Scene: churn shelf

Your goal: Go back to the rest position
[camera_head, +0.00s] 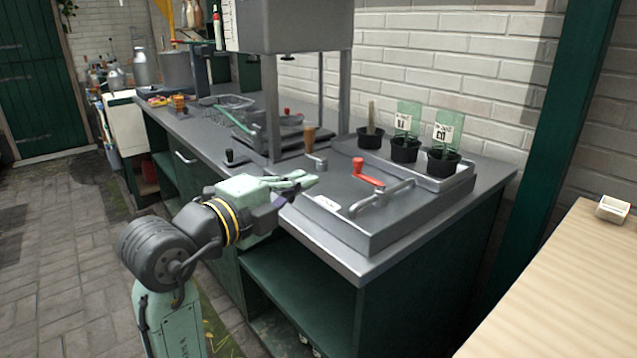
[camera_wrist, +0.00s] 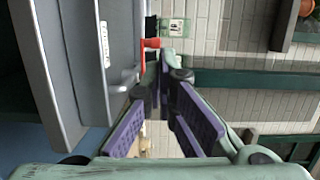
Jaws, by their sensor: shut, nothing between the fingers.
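My gripper (camera_head: 308,180) reaches over the front edge of the grey counter in the head view, with its fingers together and nothing between them. In the wrist view, my gripper (camera_wrist: 160,75) shows its purple-padded fingers meeting at the tips. A red crank handle (camera_head: 368,173) stands on the grey metal tray unit (camera_head: 345,232) to the right of the fingers. The red handle also shows in the wrist view (camera_wrist: 151,43), just past the fingertips. Any gap between fingers and handle is hard to judge.
Three black pots (camera_head: 404,150) stand at the back of the unit, two with labelled green cards. A tall grey machine (camera_head: 290,25) stands on the counter to the left. A wooden table (camera_head: 570,285) is at the right. The paved floor (camera_head: 60,270) at left is clear.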

